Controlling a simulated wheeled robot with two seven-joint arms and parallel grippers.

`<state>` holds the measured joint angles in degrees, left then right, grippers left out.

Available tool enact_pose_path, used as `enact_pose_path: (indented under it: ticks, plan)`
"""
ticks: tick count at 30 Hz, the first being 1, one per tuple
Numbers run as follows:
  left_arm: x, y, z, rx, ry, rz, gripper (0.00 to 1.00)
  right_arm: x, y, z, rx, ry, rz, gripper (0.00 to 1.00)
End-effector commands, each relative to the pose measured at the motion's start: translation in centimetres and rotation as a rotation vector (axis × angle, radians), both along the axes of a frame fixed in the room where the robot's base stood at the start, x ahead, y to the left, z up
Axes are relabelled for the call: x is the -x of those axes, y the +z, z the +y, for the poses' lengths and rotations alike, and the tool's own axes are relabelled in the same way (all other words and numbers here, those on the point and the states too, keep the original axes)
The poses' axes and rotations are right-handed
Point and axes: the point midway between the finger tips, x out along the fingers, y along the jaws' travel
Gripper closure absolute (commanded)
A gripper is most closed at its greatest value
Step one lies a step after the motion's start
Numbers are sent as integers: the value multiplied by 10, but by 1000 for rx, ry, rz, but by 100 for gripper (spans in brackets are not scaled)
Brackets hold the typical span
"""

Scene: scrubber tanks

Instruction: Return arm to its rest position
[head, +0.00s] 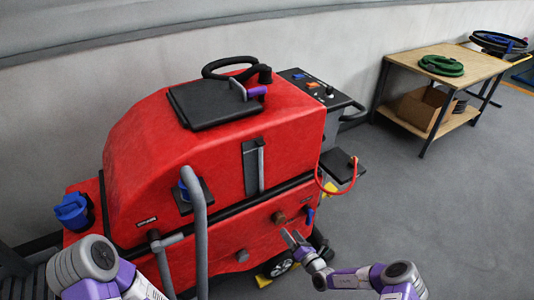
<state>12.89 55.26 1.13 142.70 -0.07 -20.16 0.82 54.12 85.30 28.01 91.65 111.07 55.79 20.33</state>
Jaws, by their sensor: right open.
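My right arm comes in from the lower right, and its gripper (293,238) is open in front of the lower side of the red scrubber machine (225,135). No object shows between its fingers. Whether the fingertips touch the machine I cannot tell. My left arm (95,268) shows at the lower left, bent, in front of the machine's lower left corner. My left gripper is out of the picture.
The machine has a black lid (213,102), a grey hose (197,220), a red cable (335,190) and a blue cap (72,211). A wooden table (480,62) with a green coiled hose (441,66) stands at the back right. The floor at right is clear.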

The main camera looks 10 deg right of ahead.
Motion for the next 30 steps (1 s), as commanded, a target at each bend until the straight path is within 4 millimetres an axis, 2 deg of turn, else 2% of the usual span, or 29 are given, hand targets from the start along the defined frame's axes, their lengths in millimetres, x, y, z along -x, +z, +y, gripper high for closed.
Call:
enact_pose_path:
  ticks: [4,5,8,11,13,15,16,18,20,21,24,27,30]
  plan:
    - [0,0,0,0,0,0,57,2,1,8,13,29,1,17]
    - [0,0,0,0,0,0,57,4,1,15,26,55,1,17]
    - [0,0,0,0,0,0,57,20,2,53,104,206,2,17]
    - [0,0,0,0,0,0,57,57,0,108,252,464,-6,17]
    - [0,1,0,0,0,0,57,97,-6,145,391,682,-26,17]
    - [0,1,0,0,0,0,57,143,-14,170,552,906,-66,17]
    - [0,1,0,0,0,0,57,162,-18,176,623,997,-87,17]
    - [0,1,0,0,0,0,57,205,-27,182,790,1199,-153,17]
    - [0,1,0,0,0,0,57,237,-34,179,938,1358,-225,17]
    - [0,1,0,0,0,0,57,255,-38,174,1038,1458,-282,17]
    - [0,1,0,0,0,0,57,289,-44,154,1287,1673,-457,17]
    - [0,1,0,0,0,0,57,306,-43,132,1527,1831,-674,17]
    - [0,2,0,0,0,0,57,311,-36,118,1732,1915,-907,17]
